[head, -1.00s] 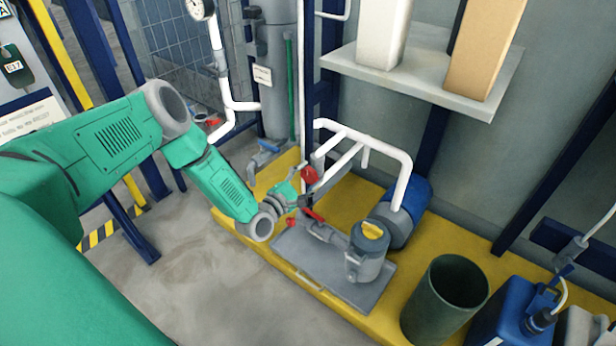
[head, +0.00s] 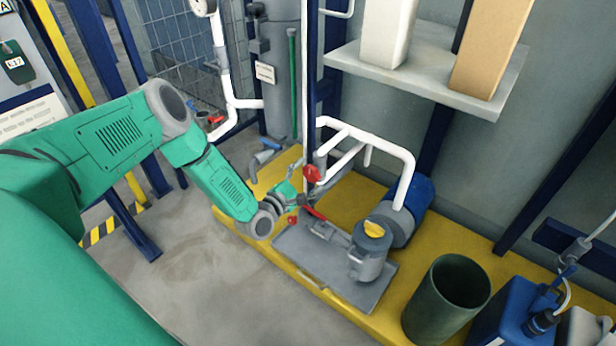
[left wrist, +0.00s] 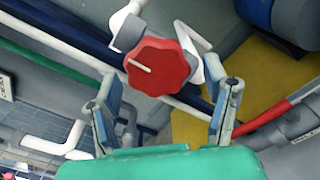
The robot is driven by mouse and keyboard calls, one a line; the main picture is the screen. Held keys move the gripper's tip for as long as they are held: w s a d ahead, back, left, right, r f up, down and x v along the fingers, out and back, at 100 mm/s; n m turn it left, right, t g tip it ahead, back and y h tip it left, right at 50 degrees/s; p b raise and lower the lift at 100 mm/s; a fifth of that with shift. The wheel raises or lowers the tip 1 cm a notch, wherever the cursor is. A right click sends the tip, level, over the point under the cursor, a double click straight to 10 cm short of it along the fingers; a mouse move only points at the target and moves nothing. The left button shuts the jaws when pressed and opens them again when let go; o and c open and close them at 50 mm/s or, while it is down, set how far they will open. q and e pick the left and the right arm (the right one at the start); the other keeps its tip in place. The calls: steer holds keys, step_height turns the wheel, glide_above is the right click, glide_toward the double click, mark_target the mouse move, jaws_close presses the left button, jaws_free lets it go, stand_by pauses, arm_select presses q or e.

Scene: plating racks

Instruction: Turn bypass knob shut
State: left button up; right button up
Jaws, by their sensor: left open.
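The red scalloped knob (left wrist: 157,66), with a white pointer line, sits on a white pipe fitting in the left wrist view. In the head view the red knob (head: 312,174) is on the white pipework above the yellow base. My left gripper (left wrist: 165,95) is open, its two fingers on either side below the knob in the left wrist view. The knob lies just beyond the fingertips and between them, and I see no contact. In the head view my left gripper (head: 300,190) is small and beside the knob. My right gripper is not in view.
A red lever handle (head: 314,213) is close by the gripper, on grey piping. A grey pump pot with a yellow cap (head: 374,230) stands on a tray (head: 310,262). A green bin (head: 445,300) and a shelf (head: 430,72) are at right.

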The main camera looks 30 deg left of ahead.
arm_select(q)
steer(key=shift+s+d+r, duration=0.1)
steer(key=shift+s, duration=0.2)
steer(key=s+a, duration=0.1)
steer(key=s, duration=1)
steer(key=shift+s, duration=0.2)
